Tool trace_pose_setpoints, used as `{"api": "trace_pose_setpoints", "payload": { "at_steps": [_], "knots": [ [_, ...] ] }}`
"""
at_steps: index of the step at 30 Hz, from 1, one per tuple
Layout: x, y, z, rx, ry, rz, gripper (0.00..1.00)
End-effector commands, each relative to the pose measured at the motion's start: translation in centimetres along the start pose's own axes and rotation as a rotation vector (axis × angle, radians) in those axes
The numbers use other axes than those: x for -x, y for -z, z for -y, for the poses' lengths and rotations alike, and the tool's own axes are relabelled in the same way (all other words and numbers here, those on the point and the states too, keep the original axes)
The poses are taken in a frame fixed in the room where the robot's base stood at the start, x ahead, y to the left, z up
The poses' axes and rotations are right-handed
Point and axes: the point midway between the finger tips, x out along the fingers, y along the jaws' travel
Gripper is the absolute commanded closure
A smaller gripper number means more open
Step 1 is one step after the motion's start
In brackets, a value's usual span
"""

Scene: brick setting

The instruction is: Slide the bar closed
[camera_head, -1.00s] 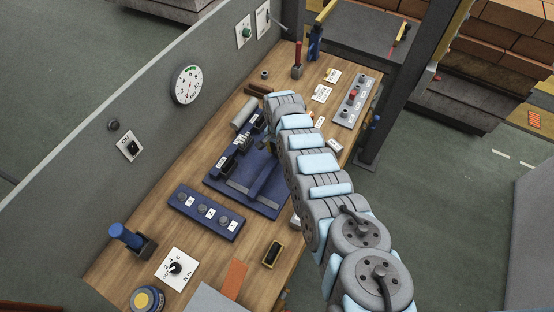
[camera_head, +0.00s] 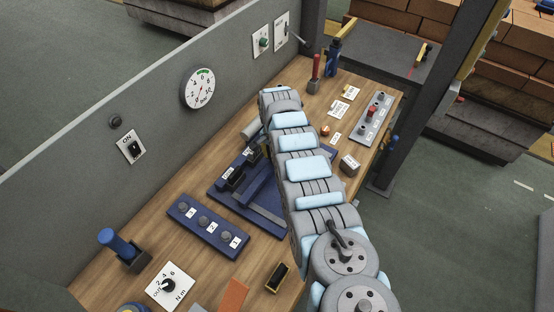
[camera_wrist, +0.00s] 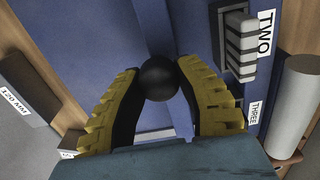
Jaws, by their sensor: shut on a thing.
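A black ball knob (camera_wrist: 158,78) sits between the yellow-padded fingertips of my gripper (camera_wrist: 160,82) in the wrist view. The fingers are closed on it from both sides. Behind it lies a blue fixture plate (camera_wrist: 110,45), with a lighter blue strip running along it. In the head view the blue fixture (camera_head: 222,196) lies mid-bench, with a raised blue bar (camera_head: 262,187) on it. My arm crosses over its right part and hides my gripper, the knob and the fixture's far end. I cannot tell how far along the bar stands.
A block by the label TWO (camera_wrist: 238,45) and a grey cylinder (camera_wrist: 300,95) stand right of my gripper in the wrist view. A blue panel with knobs (camera_head: 208,226) lies in front of the fixture. A grey wall with a gauge (camera_head: 197,90) bounds the bench's left side.

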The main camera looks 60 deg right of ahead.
Motion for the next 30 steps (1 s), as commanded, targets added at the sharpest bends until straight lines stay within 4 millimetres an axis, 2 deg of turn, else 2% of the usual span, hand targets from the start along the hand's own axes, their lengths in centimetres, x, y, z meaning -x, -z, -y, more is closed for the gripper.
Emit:
{"api": "trace_pose_setpoints", "payload": {
  "at_steps": [7,8,10,22,30],
  "knots": [
    [-0.1,-0.2,0.3,0.004,0.005,0.000,1.00],
    [-0.1,-0.2,0.3,0.004,0.006,0.000,0.57],
    [0.0,-0.2,0.3,0.004,0.005,0.000,0.37],
    [0.2,-0.1,0.3,0.003,0.005,-0.002,0.37],
    [1.6,0.1,0.3,0.003,0.006,-0.003,0.37]
  ]
}}
